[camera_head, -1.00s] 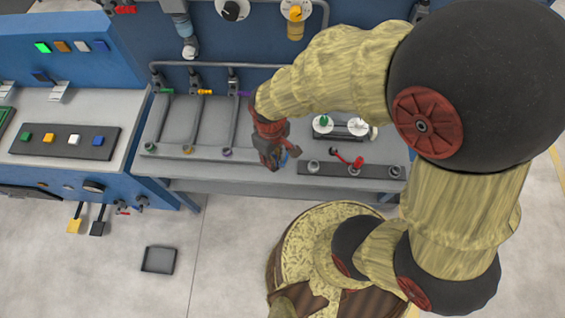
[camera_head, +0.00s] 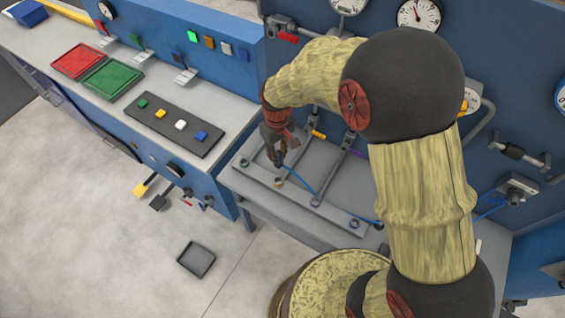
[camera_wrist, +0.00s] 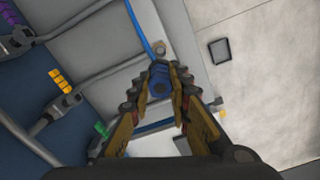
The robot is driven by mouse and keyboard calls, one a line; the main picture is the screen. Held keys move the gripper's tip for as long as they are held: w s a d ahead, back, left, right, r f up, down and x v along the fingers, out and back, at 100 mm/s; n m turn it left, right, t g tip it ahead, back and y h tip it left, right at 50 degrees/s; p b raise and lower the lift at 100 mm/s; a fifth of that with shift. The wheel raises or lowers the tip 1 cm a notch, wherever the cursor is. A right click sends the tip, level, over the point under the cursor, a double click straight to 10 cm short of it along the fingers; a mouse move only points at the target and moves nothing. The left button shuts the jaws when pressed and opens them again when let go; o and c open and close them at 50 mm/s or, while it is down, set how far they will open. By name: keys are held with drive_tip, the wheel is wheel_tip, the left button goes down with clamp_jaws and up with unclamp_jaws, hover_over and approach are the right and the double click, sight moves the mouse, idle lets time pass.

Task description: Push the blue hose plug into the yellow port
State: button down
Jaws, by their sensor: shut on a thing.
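My gripper (camera_head: 278,163) is shut on the blue hose plug (camera_wrist: 160,85), which sits between the fingertips in the wrist view. A thin blue hose (camera_head: 300,178) runs from it rightward across the bench. The yellow port (camera_head: 278,182) is the yellow-ringed socket on the front rail of the bench, second from the left. My gripper is just behind and above it in the head view. A tan-ringed socket (camera_wrist: 160,48), probably this port, shows just beyond the plug in the wrist view. The plug appears apart from it; the exact height gap cannot be told.
A green-ringed port (camera_head: 244,162) lies to the left, and purple (camera_head: 315,203) and blue (camera_head: 354,223) ports to the right. Pipes with a yellow valve handle (camera_head: 319,134) run behind. A button console (camera_head: 175,125) stands left. A dark tray (camera_head: 196,259) lies on the floor.

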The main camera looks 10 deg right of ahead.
drive_tip(key=shift+w+a, duration=0.1)
drive_tip(key=shift+w, duration=0.1)
drive_tip(key=shift+f, duration=0.15)
wheel_tip(320, 180, down, 9)
drive_tip(key=b, duration=0.6)
drive_tip(key=shift+s+f+b, duration=0.1)
drive_tip(key=shift+f+b, duration=0.85)
drive_tip(key=shift+f, duration=0.55)
idle(0.9)
drive_tip(key=c, duration=1.6)
unclamp_jaws()
drive_tip(key=shift+r, duration=0.1)
wheel_tip(320, 180, up, 12)
drive_tip(key=shift+f, duration=0.1)
